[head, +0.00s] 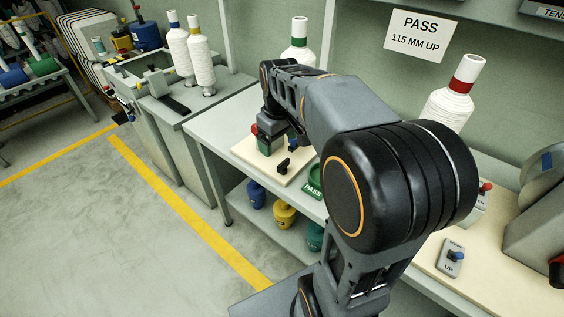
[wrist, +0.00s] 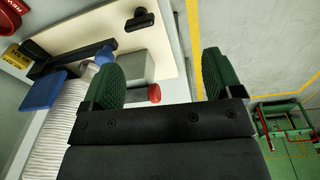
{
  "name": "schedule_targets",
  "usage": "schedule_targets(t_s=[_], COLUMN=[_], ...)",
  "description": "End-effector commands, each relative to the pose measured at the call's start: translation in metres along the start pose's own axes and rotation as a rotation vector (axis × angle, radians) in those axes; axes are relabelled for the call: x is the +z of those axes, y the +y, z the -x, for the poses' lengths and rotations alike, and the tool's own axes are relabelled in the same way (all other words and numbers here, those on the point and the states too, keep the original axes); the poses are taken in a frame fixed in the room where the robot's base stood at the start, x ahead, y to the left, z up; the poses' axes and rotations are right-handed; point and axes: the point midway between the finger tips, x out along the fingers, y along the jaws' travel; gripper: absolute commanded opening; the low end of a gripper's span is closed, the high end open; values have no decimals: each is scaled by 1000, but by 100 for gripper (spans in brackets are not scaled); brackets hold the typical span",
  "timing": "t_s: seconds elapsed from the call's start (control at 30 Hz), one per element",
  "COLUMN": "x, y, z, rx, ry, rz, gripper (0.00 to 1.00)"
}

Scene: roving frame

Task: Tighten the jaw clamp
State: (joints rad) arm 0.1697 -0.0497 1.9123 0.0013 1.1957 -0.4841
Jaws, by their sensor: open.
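The cream board (head: 247,152) on the bench carries a grey block with a red knob (wrist: 154,93) and a separate black T-shaped handle (head: 283,167). The handle also shows at the top of the wrist view (wrist: 139,19). I cannot tell for sure which of these belongs to the jaw clamp. My gripper (wrist: 162,68) is open and empty, with green pads spread wide. In the wrist view, the left pad overlaps the grey block and the red knob shows just inside that pad. In the head view my arm hides much of the board.
White thread cones stand on the machine (head: 201,62) and bench; a large cone (head: 447,107) stands at right. A PASS sign (head: 419,35) hangs behind. Several coloured containers sit on the lower shelf. An UP switch plate (head: 451,258) lies at right. The floor left of the yellow line (head: 185,212) is clear.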

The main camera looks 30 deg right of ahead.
Motion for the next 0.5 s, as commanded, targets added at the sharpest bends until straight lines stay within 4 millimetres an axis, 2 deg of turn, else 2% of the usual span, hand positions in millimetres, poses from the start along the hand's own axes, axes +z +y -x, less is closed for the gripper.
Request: schedule_targets(t_s=[0.03,0.1,0.2,0.37,0.5], x=[-8,-15,-22,-26,-24], y=[13,26,38,44,42], z=[-3,-5,-8,-22,-45], rx=[-10,-21,-34,-44,-45], ry=[-21,-42,-62,-76,-77], rz=[20,52,87,112,116], gripper=[85,85,85,85,85])
